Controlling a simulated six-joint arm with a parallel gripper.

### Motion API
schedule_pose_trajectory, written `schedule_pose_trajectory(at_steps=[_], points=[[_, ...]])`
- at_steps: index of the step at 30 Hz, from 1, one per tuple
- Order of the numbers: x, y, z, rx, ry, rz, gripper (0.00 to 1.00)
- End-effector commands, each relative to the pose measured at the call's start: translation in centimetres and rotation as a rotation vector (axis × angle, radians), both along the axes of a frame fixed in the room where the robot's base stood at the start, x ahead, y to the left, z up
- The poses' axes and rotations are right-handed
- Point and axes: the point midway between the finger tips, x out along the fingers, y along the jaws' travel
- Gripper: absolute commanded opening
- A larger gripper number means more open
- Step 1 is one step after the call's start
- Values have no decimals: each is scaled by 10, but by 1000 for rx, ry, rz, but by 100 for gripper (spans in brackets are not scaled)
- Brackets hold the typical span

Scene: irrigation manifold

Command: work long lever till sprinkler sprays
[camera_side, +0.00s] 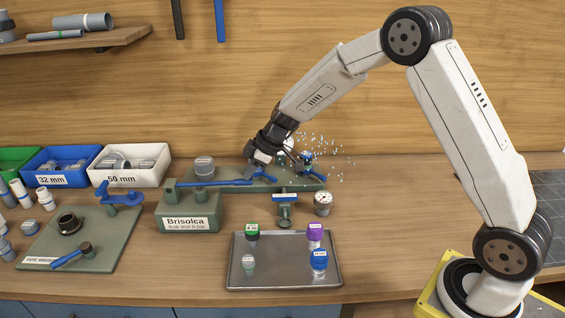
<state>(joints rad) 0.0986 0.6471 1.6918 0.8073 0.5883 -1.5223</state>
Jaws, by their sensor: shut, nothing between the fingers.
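The green manifold (187,212) labelled "Brisolca" stands at the middle of the bench. A long blue lever (215,183) lies nearly level along its top, toward the left. A shorter blue handle (263,174) sits to its right, just below my gripper. The sprinkler (306,158), with blue parts, is at the back right of the manifold, and white droplets spread in the air around it. My gripper (261,158) is shut and empty, pointing down above the manifold. I cannot tell whether its tips touch the blue handle.
A metal tray (284,281) with several coloured-cap bottles lies in front. A gauge (323,198) stands at the manifold's right. Blue (60,180) and white (128,178) bins of fittings and a green plate (110,226) with blue-handled parts are at left. The bench right of the tray is clear.

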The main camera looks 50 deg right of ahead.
Motion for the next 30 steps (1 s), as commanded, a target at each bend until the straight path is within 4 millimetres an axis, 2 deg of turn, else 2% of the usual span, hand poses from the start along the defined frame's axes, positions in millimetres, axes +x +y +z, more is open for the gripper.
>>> schedule_pose_trajectory(at_steps=[3,18,24,30], points=[[0,-1,21,1,-9,1,0],[-40,-41,70,3,-10,-2,0],[-49,-50,82,3,-10,1,0],[-52,-53,85,3,-9,1,0]])
